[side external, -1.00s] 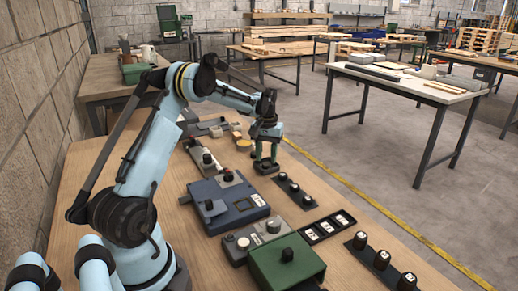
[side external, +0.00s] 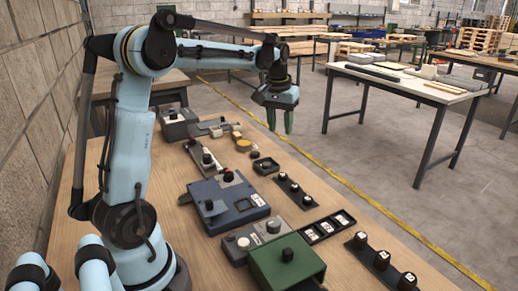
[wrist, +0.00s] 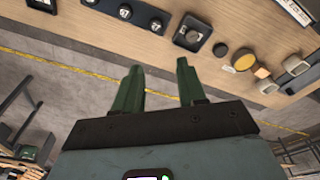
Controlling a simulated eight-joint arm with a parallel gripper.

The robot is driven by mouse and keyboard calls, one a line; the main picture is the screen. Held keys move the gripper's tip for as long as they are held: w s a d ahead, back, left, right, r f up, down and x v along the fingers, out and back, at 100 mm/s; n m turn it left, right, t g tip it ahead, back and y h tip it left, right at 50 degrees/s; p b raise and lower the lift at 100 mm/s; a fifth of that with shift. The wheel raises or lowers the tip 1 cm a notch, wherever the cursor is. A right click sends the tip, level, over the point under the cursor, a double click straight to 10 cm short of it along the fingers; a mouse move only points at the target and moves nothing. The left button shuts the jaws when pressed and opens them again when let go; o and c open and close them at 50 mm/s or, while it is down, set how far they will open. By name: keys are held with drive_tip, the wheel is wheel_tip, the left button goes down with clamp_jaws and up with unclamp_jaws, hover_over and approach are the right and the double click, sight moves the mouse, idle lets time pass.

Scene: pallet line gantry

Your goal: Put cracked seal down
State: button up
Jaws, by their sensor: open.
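My gripper (side external: 280,122) is open and empty, raised above and past the far right edge of the wooden bench. Its two green fingers are spread apart in the wrist view (wrist: 160,68), with nothing between them. A small square dark tray (side external: 258,171) sits on the bench below and nearer the camera, and a dark round piece (side external: 266,163) lies in it. The same tray shows in the wrist view (wrist: 178,40). I cannot tell whether that piece is the cracked seal; no crack is visible at this size.
A blue-grey unit (side external: 225,219) and a green box (side external: 270,250) stand on the bench. Black strips with knobs (side external: 294,190) lie along its right side. A yellow round piece (side external: 243,146) is behind the square tray. Free floor lies right of the bench.

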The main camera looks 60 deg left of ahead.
drive_tip(key=s+d+f+m+t, duration=0.1)
drive_tip(key=s+d+m+t, duration=0.2)
drive_tip(key=s+d, duration=0.3)
drive_tip(key=s+d+f+m+t, duration=0.2)
drive_tip(key=s+d+m, duration=0.2)
drive_tip(key=d, duration=1)
drive_tip(key=s, duration=0.3)
drive_tip(key=shift+d+t+h, duration=0.25)
drive_tip(key=shift+t+h, duration=0.15)
